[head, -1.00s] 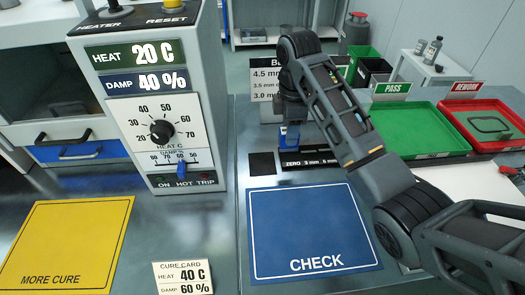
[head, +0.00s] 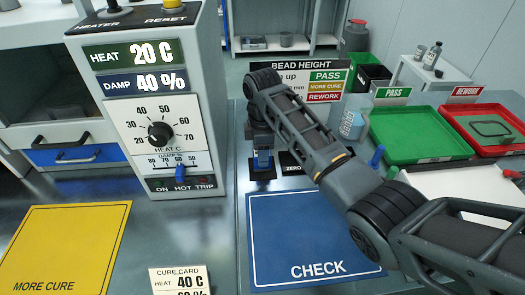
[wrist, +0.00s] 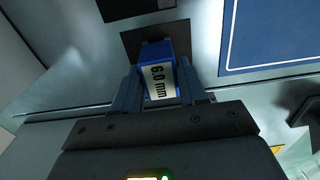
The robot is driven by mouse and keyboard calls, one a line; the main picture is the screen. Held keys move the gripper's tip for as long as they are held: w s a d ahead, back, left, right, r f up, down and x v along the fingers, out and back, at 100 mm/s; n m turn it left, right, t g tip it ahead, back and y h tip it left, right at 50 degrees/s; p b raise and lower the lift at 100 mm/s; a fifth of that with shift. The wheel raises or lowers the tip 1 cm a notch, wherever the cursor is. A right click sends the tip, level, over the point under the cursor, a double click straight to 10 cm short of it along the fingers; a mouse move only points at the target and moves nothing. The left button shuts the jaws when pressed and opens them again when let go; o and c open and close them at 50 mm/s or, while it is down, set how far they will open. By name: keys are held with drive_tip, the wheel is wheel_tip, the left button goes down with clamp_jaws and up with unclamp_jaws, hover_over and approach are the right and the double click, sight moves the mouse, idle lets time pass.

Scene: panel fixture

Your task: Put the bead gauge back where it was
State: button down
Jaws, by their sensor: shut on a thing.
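The bead gauge is a blue block with a white label reading 6.0 mm, seen in the wrist view (wrist: 158,75) between my fingers. My gripper (wrist: 157,88) is shut on it. In the head view the gauge (head: 263,160) shows as a small blue patch below my gripper (head: 262,152). It is over a black square pad (head: 262,173), which also shows around the gauge's far end in the wrist view (wrist: 130,42). I cannot tell whether the gauge touches the pad.
A blue CHECK mat (head: 310,235) lies just in front of the pad. A dark ZERO strip (head: 290,168) is at the pad's right. The grey heater cabinet (head: 150,120) stands at left. Green PASS (head: 415,135) and red REWORK (head: 485,128) trays are at right.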

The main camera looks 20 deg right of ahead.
drive_tip(key=shift+f, duration=0.15)
drive_tip(key=c, duration=0.6)
unclamp_jaws()
wheel_tip(320, 180, up, 12)
drive_tip(key=p, duration=0.1)
drive_tip(key=shift+r+p, duration=0.2)
drive_tip(key=shift+p, duration=0.15)
